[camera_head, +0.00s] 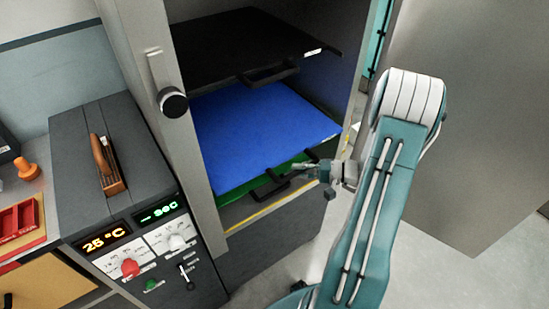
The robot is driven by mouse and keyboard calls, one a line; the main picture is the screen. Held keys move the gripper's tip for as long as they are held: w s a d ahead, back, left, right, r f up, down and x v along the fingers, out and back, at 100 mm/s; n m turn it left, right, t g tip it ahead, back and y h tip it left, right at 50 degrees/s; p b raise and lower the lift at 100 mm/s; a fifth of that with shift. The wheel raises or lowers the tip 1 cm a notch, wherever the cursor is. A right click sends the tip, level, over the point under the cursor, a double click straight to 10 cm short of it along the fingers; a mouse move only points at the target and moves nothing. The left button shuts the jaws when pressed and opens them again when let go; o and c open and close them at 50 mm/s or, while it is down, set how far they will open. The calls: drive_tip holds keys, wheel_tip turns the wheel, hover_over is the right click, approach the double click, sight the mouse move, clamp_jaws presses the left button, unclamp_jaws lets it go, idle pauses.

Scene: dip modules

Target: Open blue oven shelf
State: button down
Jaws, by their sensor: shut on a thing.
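The blue shelf (262,127) lies in the oven between a black shelf above and a green shelf below. Its front edge reaches the oven's front opening, and its dark handle (313,157) is at the front right. My gripper (300,170) comes from the right and is shut on this handle, just below the blue shelf's front edge. The fingertips are small here and partly blend with the dark handles, so the exact grip is hard to see.
The black shelf (245,42) has its own handle (268,75). The green shelf (240,190) shows beneath the blue one. The grey door (455,110) stands open at right. The control box (130,200) is at left. Floor is clear in front.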

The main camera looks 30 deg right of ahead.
drive_tip(key=s+d, duration=0.1)
drive_tip(key=s, duration=2.2)
drive_tip(key=shift+s+f, duration=0.15)
drive_tip(key=shift+s, duration=0.05)
drive_tip(key=shift+d, duration=0.1)
drive_tip(key=c, duration=0.6)
unclamp_jaws()
drive_tip(key=shift+d, duration=0.1)
drive_tip(key=v, duration=1.2)
drive_tip(key=shift+w, duration=0.1)
